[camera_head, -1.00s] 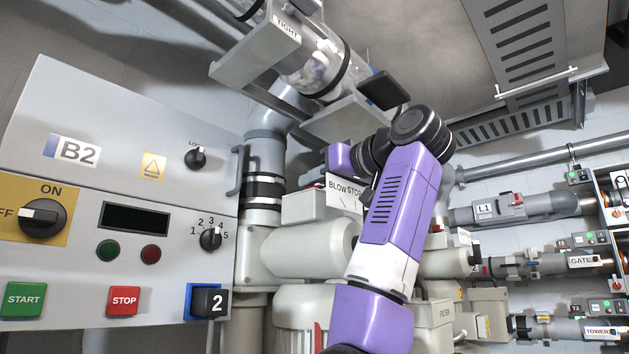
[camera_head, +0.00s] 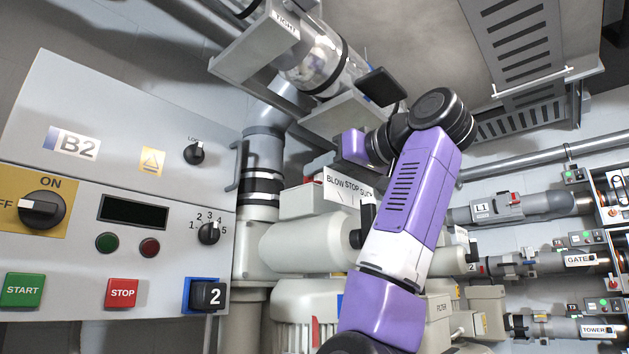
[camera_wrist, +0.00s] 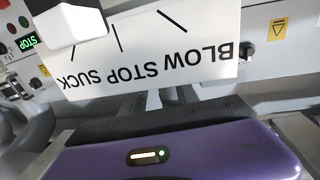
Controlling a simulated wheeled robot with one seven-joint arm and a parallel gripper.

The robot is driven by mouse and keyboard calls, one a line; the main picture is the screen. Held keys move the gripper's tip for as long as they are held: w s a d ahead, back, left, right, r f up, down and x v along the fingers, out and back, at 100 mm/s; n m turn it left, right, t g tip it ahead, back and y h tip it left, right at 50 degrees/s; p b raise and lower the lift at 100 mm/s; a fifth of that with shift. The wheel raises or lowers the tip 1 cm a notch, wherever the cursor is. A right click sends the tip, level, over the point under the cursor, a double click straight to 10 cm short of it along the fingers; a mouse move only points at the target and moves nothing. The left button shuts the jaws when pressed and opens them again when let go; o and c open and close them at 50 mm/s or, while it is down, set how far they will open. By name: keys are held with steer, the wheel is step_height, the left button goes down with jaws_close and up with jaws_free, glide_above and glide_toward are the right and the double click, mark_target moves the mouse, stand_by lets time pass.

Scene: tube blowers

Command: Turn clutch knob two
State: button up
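No knob in view is marked as clutch knob two. A black block marked 2 (camera_head: 208,297) sits on a blue plate at the panel's lower right. My arm rises right of the panel; its fingers are hidden in the head view. In the wrist view my gripper's purple body (camera_wrist: 175,155) faces the upside-down BLOW STOP SUCK sign (camera_wrist: 150,52), with a white block (camera_wrist: 72,25) overlapping it. The finger gap is unclear, and I see nothing held.
The panel also has an ON/OFF knob (camera_head: 42,210), a LOCK knob (camera_head: 194,154), green START (camera_head: 22,290) and red STOP (camera_head: 122,292) buttons. Blower housings and a vertical pipe (camera_head: 262,165) stand close to my arm. Labelled pipes (camera_head: 525,207) run along the right.

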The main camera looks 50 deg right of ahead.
steer(key=shift+s+a+b, duration=0.15)
steer(key=shift+s+b, duration=0.1)
steer(key=shift+s, duration=0.8)
steer(key=shift+s+a+b, duration=0.1)
steer(key=shift+s+b, duration=0.1)
steer(key=shift+s, duration=0.8)
